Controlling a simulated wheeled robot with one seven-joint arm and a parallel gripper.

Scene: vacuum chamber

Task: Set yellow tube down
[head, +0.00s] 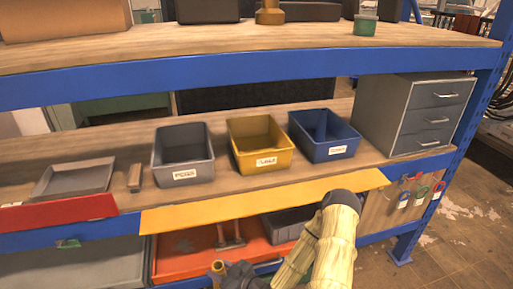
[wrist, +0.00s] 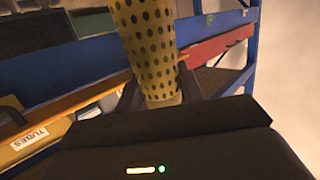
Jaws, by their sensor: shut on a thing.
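In the wrist view a yellow tube (wrist: 150,45) with dark dots stands up between the two fingers of my gripper (wrist: 160,92). The fingers are shut on its lower part, and its upper end runs out of the picture. In the head view my gripper (head: 240,273) is low at the bottom edge, in front of the shelf. A small yellowish end beside it (head: 217,268) may be the tube; most of it is hidden or cut off. A yellow bin labelled "TUBES" (wrist: 30,140) shows at the left of the wrist view.
A grey bin (head: 183,163), a yellow bin (head: 257,158) and a blue bin (head: 323,148) stand on the middle shelf. A grey drawer cabinet (head: 410,112) is to their right. A yellow panel (head: 270,203) runs along the shelf's front. A red tray (head: 190,258) lies below.

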